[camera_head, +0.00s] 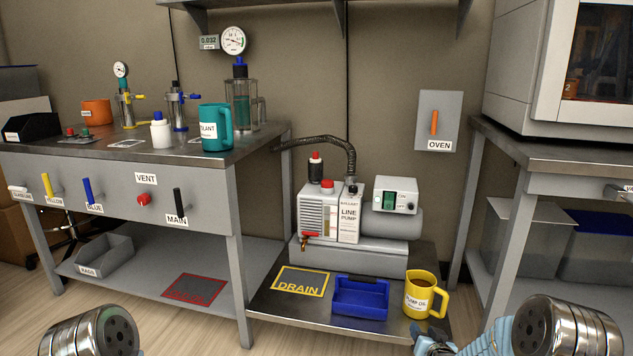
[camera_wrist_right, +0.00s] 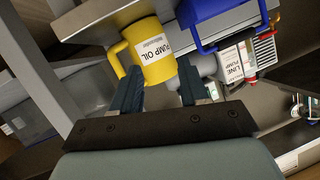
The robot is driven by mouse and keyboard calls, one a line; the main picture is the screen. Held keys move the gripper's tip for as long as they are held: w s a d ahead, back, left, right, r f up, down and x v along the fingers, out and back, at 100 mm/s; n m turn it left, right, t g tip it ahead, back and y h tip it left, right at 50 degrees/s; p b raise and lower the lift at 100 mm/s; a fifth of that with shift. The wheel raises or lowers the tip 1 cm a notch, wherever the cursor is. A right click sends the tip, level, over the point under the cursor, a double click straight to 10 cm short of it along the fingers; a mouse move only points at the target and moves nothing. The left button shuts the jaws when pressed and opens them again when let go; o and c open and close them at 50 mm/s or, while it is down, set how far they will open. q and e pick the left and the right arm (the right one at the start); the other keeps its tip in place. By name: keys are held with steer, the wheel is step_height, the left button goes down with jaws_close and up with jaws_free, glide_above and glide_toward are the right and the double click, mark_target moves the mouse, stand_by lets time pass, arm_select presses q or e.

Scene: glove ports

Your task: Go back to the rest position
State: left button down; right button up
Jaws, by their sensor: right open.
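My right gripper (camera_wrist_right: 160,82) is open in the right wrist view, with two dark teal fingers apart and nothing held between them. It also shows at the bottom edge of the head view (camera_head: 425,338), in front of the low shelf. The yellow mug labelled pump oil (camera_head: 419,296) stands upright on that shelf. In the right wrist view the mug (camera_wrist_right: 150,50) is just beyond the fingertips; I cannot tell the exact gap. Of my left arm only a metal wrist part shows at the bottom left of the head view; its gripper is out of frame.
A blue tray (camera_head: 360,298) sits beside the mug on the low shelf (camera_head: 300,314), with the line pump (camera_head: 345,215) behind. The left bench (camera_head: 110,155) carries a teal mug (camera_head: 216,128) and glassware. A right bench (camera_head: 560,155) holds an oven.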

steer(key=s+a+f+g+y, duration=0.2)
steer(key=s+a+f+g, duration=0.35)
steer(key=s+f, duration=0.5)
steer(key=s+a+f+g+y, duration=0.1)
steer(key=s+a+f+g, duration=0.2)
steer(key=s, duration=0.5)
steer(key=s+a+f+n+g, duration=0.15)
steer(key=s+a, duration=0.25)
steer(key=s, duration=0.4)
steer(key=s+a+f+g+y, duration=0.1)
steer(key=s+a+f+g, duration=0.25)
steer(key=s, duration=0.45)
step_height(320, 180, up, 16)
steer(key=s+a+p, duration=0.1)
steer(key=p, duration=1.4)
steer(key=shift+s+f, duration=0.15)
steer(key=shift+f, duration=0.05)
